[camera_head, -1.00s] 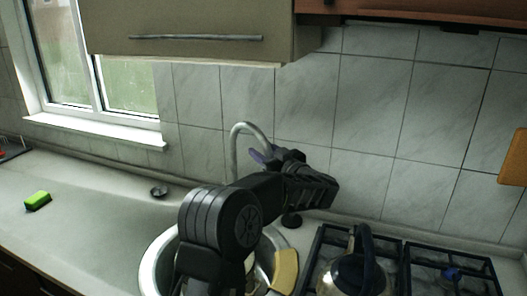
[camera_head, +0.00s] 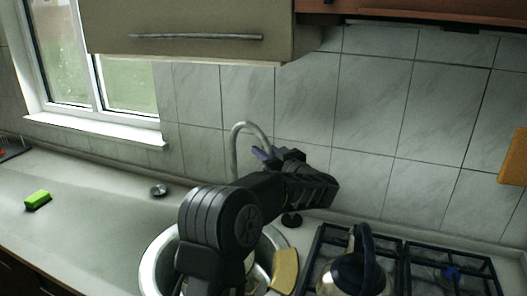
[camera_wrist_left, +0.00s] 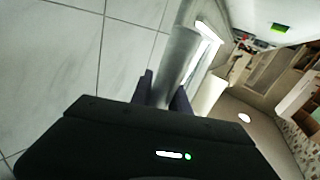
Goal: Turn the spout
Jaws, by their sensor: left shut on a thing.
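The tap's spout (camera_head: 239,136) is a grey metal arch that rises behind the round sink, in front of the tiled wall. My left gripper (camera_head: 263,154) is at the right, downward end of the arch, with one purple fingertip showing. In the left wrist view, the grey tube of the spout (camera_wrist_left: 176,62) runs between the two purple fingers of my left gripper (camera_wrist_left: 163,92), which is shut on it. My arm hides the tap's base and part of the sink. My right gripper is not in view.
The round metal sink (camera_head: 151,262) is below my arm, with a yellow object (camera_head: 285,268) at its right side. A kettle (camera_head: 345,275) stands on the gas hob (camera_head: 410,262) at right. A green sponge (camera_head: 38,200) lies on the left counter, which is mostly clear.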

